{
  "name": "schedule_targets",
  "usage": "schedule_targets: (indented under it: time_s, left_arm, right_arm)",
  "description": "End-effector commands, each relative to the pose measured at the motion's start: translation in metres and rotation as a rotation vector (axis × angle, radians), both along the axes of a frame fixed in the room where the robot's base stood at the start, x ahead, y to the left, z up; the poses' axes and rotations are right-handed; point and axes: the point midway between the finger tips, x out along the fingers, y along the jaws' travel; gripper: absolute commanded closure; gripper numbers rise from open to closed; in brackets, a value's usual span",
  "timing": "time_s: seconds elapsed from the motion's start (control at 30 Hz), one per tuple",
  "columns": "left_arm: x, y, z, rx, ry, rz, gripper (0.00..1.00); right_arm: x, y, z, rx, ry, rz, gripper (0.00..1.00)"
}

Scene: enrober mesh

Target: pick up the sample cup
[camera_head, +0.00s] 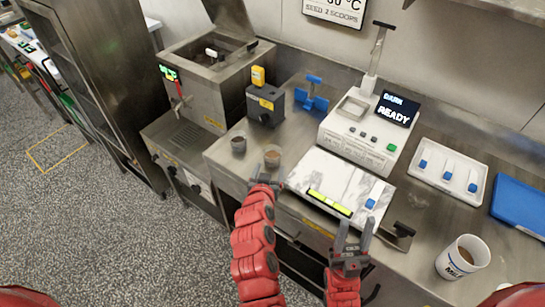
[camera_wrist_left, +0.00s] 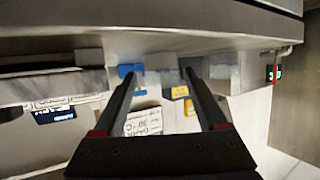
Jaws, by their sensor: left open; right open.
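Two small clear cups with brown contents stand on the steel counter in the head view. One cup (camera_head: 272,156) is nearer my left gripper, and the other cup (camera_head: 238,143) is further left; I cannot tell which is the sample cup. My left gripper (camera_head: 266,178) is open just in front of the nearer cup, at the counter's front edge. In the left wrist view the open fingers (camera_wrist_left: 155,72) have nothing clearly gripped between them, and I cannot make out the cups surely. My right gripper (camera_head: 356,225) is open and empty by the marble slab's front edge.
A marble slab (camera_head: 328,180) lies right of the cups. Behind stand a white machine reading READY (camera_head: 365,128), a dark grey block with a yellow top (camera_head: 265,104) and a blue holder (camera_head: 312,95). A white tray (camera_head: 447,188) and a mug (camera_head: 463,257) are at right.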

Motion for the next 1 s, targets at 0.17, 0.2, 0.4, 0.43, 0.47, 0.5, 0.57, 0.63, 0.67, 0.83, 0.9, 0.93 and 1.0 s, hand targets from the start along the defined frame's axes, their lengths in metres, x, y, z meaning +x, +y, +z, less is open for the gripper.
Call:
schedule_targets:
  time_s: [0.17,0.2,0.4,0.43,0.47,0.5,0.57,0.63,0.67,0.83,0.9,0.93,1.0]
  left_arm:
    - [0.018,-0.001,-0.006,0.001,0.004,0.001,0.24]
    - [0.022,-0.002,-0.008,0.0,0.005,-0.001,0.24]
    - [0.038,-0.005,-0.017,0.0,0.005,-0.002,0.24]
    - [0.04,-0.005,-0.018,0.0,0.004,-0.001,0.24]
    - [0.041,-0.005,-0.018,0.0,0.004,0.0,0.24]
    - [0.042,-0.005,-0.019,0.0,0.003,0.0,0.24]
    - [0.043,-0.005,-0.019,-0.001,0.002,0.0,0.24]
    - [0.043,-0.005,-0.019,-0.001,0.002,0.0,0.24]
    - [0.043,-0.005,-0.019,-0.001,0.002,0.0,0.24]
    - [0.043,-0.005,-0.02,0.0,0.002,0.0,0.35]
    - [0.043,-0.005,-0.019,0.0,0.002,0.0,0.48]
    - [0.043,-0.006,-0.019,0.0,0.002,0.0,0.53]
    - [0.043,-0.006,-0.019,0.0,0.002,0.0,0.66]
  right_arm:
    - [0.0,0.0,0.01,0.0,0.0,0.0,0.54]
    - [0.0,0.0,0.012,0.0,0.0,0.0,0.54]
    - [0.0,0.0,0.016,0.0,0.0,0.0,0.54]
    - [0.0,0.0,0.016,0.0,0.0,0.0,0.54]
    - [0.0,0.0,0.016,0.0,0.0,0.0,0.54]
    - [0.0,0.0,0.016,0.0,0.0,0.0,0.54]
    - [0.0,0.0,0.016,0.0,0.0,0.0,0.54]
    - [0.0,0.0,0.016,0.0,0.0,0.0,0.54]
    - [0.0,0.0,0.016,0.0,0.0,0.0,0.54]
    - [0.0,0.0,0.016,0.0,0.0,0.0,0.54]
    - [0.0,0.0,0.016,0.0,0.0,0.0,0.54]
    - [0.0,0.0,0.016,0.0,0.0,0.0,0.54]
    - [0.0,0.0,0.016,0.0,0.0,0.0,0.54]
